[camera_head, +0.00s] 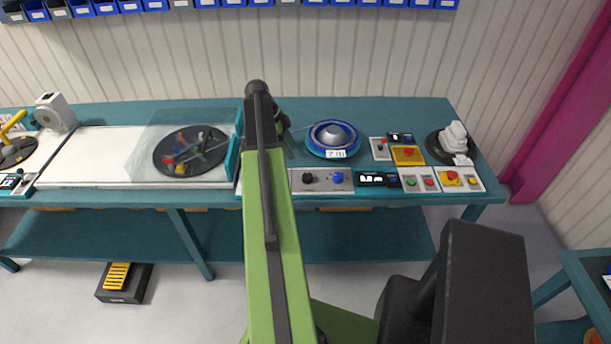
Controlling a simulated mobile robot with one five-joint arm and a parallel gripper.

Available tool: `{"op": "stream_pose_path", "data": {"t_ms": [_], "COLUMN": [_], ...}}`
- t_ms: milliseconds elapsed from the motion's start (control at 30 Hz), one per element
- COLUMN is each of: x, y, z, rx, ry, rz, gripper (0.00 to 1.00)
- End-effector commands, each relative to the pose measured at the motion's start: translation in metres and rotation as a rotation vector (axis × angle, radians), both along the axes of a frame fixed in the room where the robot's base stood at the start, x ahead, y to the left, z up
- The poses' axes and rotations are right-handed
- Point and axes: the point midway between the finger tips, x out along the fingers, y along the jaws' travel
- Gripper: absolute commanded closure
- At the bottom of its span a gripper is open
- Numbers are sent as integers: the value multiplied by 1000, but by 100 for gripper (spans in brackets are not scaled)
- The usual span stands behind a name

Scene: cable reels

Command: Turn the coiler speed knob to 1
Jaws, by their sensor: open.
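A light grey panel at the front edge of the bench (400,108) carries a black knob (308,178) on its left and a blue knob (337,178) on its right. Their scale marks and pointers are too small to read, so I cannot tell which is the coiler speed knob or its setting. A round blue coiler (320,145) with a grey hub and a white label stands behind the panel. My green arm rises through the middle of the view, just left of the panel. My gripper's fingers do not show; the arm hides the area behind it.
A white stacked fixture (454,138) stands at the bench's right end. A dark turntable (200,139) lies left.

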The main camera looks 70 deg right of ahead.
Motion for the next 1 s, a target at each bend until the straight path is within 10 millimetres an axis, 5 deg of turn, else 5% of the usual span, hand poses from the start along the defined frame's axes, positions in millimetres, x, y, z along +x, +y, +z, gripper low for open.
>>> {"op": "stream_pose_path", "data": {"t_ms": [33,600,1000], "x": [-3,-46,-52], "y": [-1,-17,-20], "z": [-18,-132,-140], "rx": [0,1,0], "ry": [0,0,0], "rz": [0,2,3], "gripper": [42,42,42]}}
